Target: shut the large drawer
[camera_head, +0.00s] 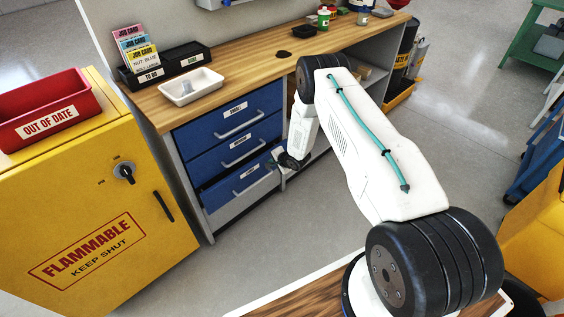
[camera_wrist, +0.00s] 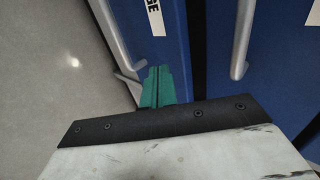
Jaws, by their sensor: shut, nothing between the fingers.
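The large drawer (camera_head: 236,186) is the lowest of three blue drawers under the wooden bench. Its front appears to stand slightly forward of the drawers above; the exact gap is hard to judge. My gripper (camera_head: 273,165) is at the right end of this drawer's front. In the wrist view, the green fingers of my gripper (camera_wrist: 158,75) are shut together with nothing between them. They lie against or very close to the blue front of the large drawer (camera_wrist: 166,30), beside its grey handle (camera_wrist: 112,42). Contact cannot be told for certain. A label ending in "GE" shows there.
The middle drawer (camera_head: 225,158) and top drawer (camera_head: 222,122) sit above, looking shut. A yellow flammables cabinet (camera_head: 95,200) stands to the left, with a red bin (camera_head: 42,112) on top. A white tray (camera_head: 191,86) is on the bench (camera_head: 240,62). The grey floor in front is clear.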

